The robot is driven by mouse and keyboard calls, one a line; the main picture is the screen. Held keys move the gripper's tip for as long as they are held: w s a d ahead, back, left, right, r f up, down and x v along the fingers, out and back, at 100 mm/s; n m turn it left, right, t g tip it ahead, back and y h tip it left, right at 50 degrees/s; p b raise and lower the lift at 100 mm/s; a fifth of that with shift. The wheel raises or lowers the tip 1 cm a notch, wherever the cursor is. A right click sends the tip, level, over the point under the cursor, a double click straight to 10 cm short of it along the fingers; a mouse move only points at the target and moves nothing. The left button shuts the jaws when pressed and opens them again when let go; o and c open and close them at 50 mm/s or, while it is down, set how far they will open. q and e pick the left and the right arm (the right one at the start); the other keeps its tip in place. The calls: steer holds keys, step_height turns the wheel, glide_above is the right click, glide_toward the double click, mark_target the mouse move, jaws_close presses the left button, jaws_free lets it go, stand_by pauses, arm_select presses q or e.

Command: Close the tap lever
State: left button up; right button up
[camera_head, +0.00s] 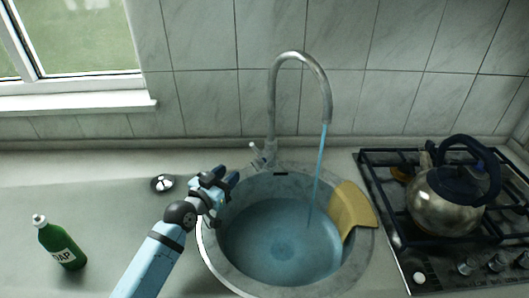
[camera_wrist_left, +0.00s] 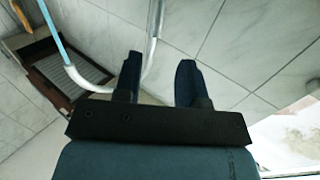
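The metal tap (camera_head: 272,100) stands behind the sink, its tall spout curving over to the right. A small lever (camera_head: 254,151) sticks out at the left of the tap's base. A blue stream of water (camera_head: 319,160) runs from the spout into the sink (camera_head: 208,245), where water (camera_head: 280,245) stands. My left gripper (camera_head: 230,178) is over the sink's left rim, in front of and left of the lever, apart from it. In the left wrist view its two fingers (camera_wrist_left: 158,78) are spread with nothing held; the spout (camera_wrist_left: 88,82) shows behind them. My right gripper is not in view.
A yellow cloth (camera_head: 352,207) hangs over the sink's right rim. A kettle (camera_head: 445,197) stands on the stove (camera_head: 400,240) at the right. A green soap bottle (camera_head: 60,245) and a dark round stopper-like piece (camera_head: 163,184) are on the left counter, otherwise clear.

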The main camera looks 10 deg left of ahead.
mark_target(255, 149)
arm_select(q)
steer(key=x, duration=1.3)
steer(key=shift+w+d, duration=0.15)
steer(key=shift+w, duration=0.1)
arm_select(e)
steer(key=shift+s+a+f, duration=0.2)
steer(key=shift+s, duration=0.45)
arm_select(q)
steer(key=shift+c, duration=0.2)
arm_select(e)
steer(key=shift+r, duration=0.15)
arm_select(q)
jaws_close()
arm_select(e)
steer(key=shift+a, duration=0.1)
